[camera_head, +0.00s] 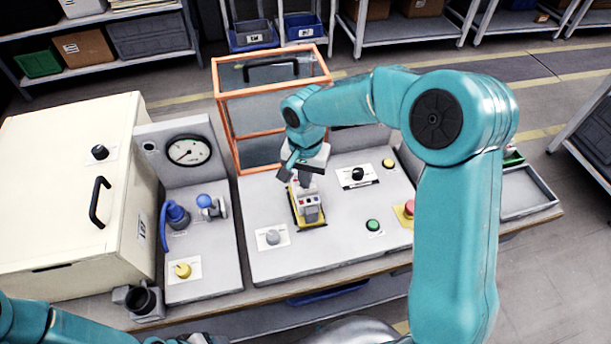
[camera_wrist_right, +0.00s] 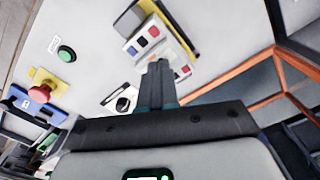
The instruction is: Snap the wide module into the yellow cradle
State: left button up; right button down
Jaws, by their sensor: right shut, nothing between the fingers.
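The wide module (camera_head: 307,207) is a pale grey block with small coloured buttons. It lies over the yellow cradle (camera_head: 313,226) on the grey panel, with yellow edges showing around it. In the right wrist view the module (camera_wrist_right: 149,33) shows blue and red buttons beside the cradle's yellow strip (camera_wrist_right: 181,32). I cannot tell whether it is fully seated. My right gripper (camera_head: 304,180) is shut and empty, pointing down at the module's far end. Its closed fingers (camera_wrist_right: 159,66) hide part of the module; contact is unclear.
An orange-framed box (camera_head: 232,120) stands behind the panel. A green button (camera_head: 372,225), a red button (camera_head: 408,207) and a black knob (camera_head: 357,174) lie right of the cradle. A grey knob (camera_head: 272,237) is at front left. A gauge (camera_head: 188,150) and cream cabinet (camera_head: 60,200) stand left.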

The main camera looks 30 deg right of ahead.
jog(key=shift+f+b, duration=0.35)
dwell(0.5)
dwell(0.3)
jog(key=shift+r+p, duration=1.7)
jog(key=shift+r, duration=0.9)
jog(key=shift+f, duration=0.1)
jog(key=shift+s, duration=0.1)
